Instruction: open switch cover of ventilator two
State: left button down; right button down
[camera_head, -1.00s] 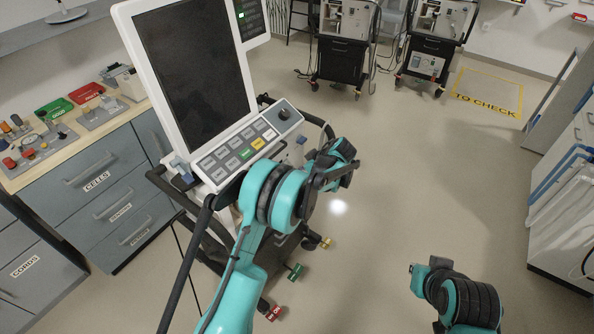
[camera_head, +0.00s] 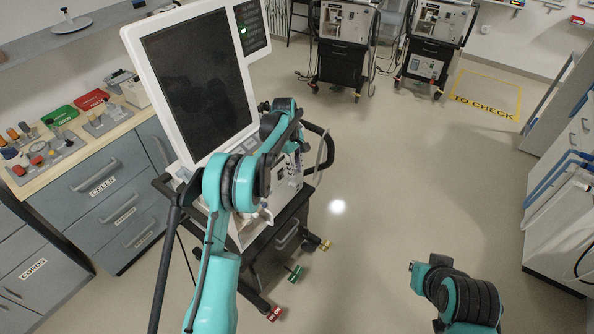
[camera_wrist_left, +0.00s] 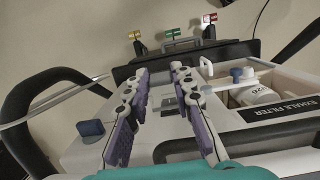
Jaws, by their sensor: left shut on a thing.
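The near ventilator (camera_head: 190,85), with a large dark screen, stands left of centre in the head view. My left gripper (camera_wrist_left: 160,85) is over its lower body, with both purple-padded fingers pointing away in the left wrist view. A small grey piece (camera_wrist_left: 168,103), apparently the switch cover, lies between the fingers, and the gripper is closed on it. In the head view my left arm hides the contact and most of the keypad. My right arm (camera_head: 460,295) shows at lower right; its finger opening cannot be made out.
A dark handle bar (camera_head: 320,150) sticks out at the ventilator's right. Drawers (camera_head: 100,190) stand at left. Two more ventilators stand at the back. The middle floor is clear.

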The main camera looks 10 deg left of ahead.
pick_arm(q)
jog(key=shift+w+a+r+h, duration=0.1)
jog(key=shift+a+r+h, duration=0.1)
jog(key=shift+h, duration=0.2)
dwell(0.3)
jog(key=c, duration=1.3)
grip_release()
jog(key=v, duration=1.2)
jog(key=shift+w+a, duration=0.15)
jog(key=shift+w, duration=0.05)
